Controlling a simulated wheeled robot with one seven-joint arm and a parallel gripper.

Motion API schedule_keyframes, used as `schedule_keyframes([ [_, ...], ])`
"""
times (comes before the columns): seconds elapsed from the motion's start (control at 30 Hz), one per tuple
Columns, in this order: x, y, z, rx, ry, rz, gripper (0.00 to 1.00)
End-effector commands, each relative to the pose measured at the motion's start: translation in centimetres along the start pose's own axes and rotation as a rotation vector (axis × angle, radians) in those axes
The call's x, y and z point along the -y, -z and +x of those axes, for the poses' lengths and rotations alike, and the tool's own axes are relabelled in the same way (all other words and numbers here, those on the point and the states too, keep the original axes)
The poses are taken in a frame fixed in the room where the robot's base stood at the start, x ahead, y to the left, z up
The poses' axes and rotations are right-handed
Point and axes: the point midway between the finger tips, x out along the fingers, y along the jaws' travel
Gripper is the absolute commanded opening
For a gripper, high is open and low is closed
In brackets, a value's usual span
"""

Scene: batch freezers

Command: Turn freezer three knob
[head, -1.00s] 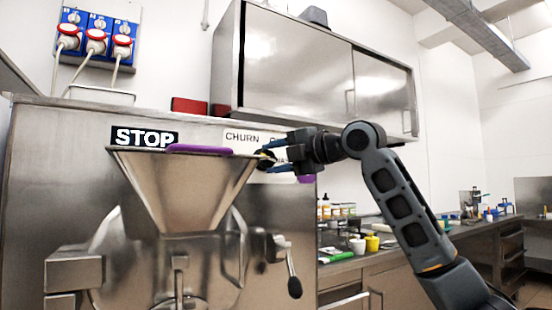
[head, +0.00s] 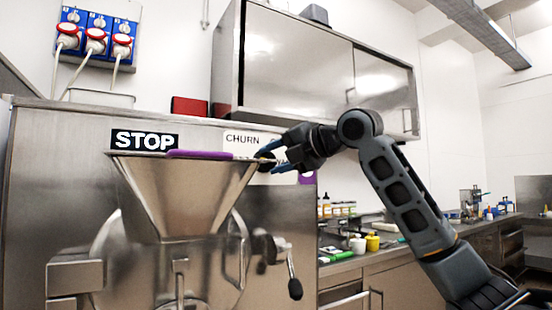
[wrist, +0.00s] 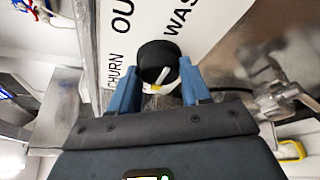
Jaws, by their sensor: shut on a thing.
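The knob (wrist: 156,54) is black and round, on a white label panel (wrist: 208,24) reading CHURN, OUT and WAS, the last word cut off by the view. A white pointer with a yellow mark shows at its near side. My gripper (wrist: 160,70) has its blue fingers on both sides of the knob and is shut on it. In the head view my gripper (head: 275,161) reaches in from the right to the freezer front (head: 60,190), largely covering the knob. The knob's freezer number is not readable.
A steel hopper (head: 185,200) with a purple-edged rim stands left of my gripper, below a STOP sign (head: 144,140). A black-handled lever (head: 294,288) hangs below. A steel wall cabinet (head: 300,65) is above. A counter with small bottles is at right.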

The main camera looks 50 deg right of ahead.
Motion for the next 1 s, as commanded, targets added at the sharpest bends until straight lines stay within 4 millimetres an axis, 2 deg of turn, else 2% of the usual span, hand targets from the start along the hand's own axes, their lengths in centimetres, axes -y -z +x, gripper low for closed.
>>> schedule_keyframes([
  [0.1, 0.1, 0.1, 0.1, -0.002, 0.002, -0.001, 0.17],
  [0.13, 0.1, 0.1, 0.1, -0.001, 0.002, -0.001, 0.50],
  [0.37, 0.1, 0.0, 0.1, -0.001, 0.001, 0.000, 0.72],
  [0.67, 0.0, 0.0, -0.3, 0.001, -0.001, 0.000, 0.72],
  [0.77, 0.0, 0.0, -1.3, 0.001, -0.002, -0.001, 0.72],
  [1.0, 0.1, 0.0, -5.2, 0.002, -0.001, 0.000, 0.72],
])
